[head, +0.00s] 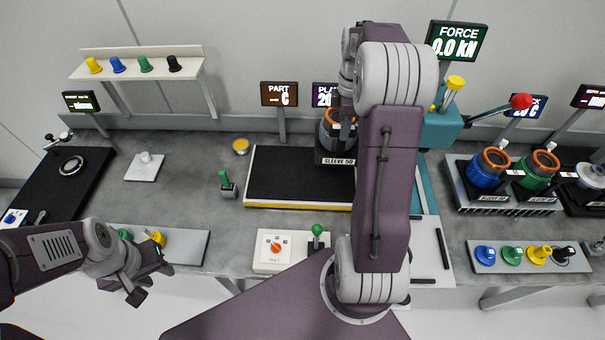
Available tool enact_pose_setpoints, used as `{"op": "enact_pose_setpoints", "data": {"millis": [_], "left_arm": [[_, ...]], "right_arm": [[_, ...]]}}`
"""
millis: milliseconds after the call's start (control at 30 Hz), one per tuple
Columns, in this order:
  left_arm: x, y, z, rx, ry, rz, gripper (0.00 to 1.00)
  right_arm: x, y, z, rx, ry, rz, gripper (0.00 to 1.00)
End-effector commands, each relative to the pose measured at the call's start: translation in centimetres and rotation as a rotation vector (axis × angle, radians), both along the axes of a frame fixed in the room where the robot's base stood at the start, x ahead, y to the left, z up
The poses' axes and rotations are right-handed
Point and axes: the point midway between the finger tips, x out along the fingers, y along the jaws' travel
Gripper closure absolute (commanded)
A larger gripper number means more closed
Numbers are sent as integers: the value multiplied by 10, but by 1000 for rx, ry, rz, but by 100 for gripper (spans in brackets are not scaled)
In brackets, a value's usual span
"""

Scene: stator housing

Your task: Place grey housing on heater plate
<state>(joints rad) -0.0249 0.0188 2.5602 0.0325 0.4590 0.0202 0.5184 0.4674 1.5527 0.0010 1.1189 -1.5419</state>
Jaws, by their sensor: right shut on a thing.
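The grey housing (326,142), with an orange-copper ring inside its top, sits at or just above the black block labelled SLEEVE 50 (336,162). My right gripper (344,128) is shut on the housing from above; my own arm hides much of both. I cannot tell whether the housing touches the block. The heater plate (296,172) seems to be the wide black slab with a yellow front edge, just left of that block. Its top is bare where it shows. My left gripper (146,285) is open and empty, low at the left, in front of the bench.
A dial box (274,250) and a green-knobbed lever (317,238) stand before the plate. A small green-handled block (227,187) is left of it. The teal press (440,128) stands right of my arm. Blue (484,176) and green (536,172) housings sit further right.

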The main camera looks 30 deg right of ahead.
Motion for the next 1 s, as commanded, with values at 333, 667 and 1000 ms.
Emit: {"op": "enact_pose_setpoints", "data": {"millis": [333, 667, 1000], "left_arm": [[0, 0, 3, 0, 0, 0, 64], [0, 0, 15, 0, 0, 0, 64], [0, 0, 20, 0, 0, 0, 64]], "right_arm": [[6, 20, -10, -1, -4, 1, 100], [22, 79, -46, 0, -2, 3, 100], [32, 112, -68, -1, -6, -2, 100]]}}
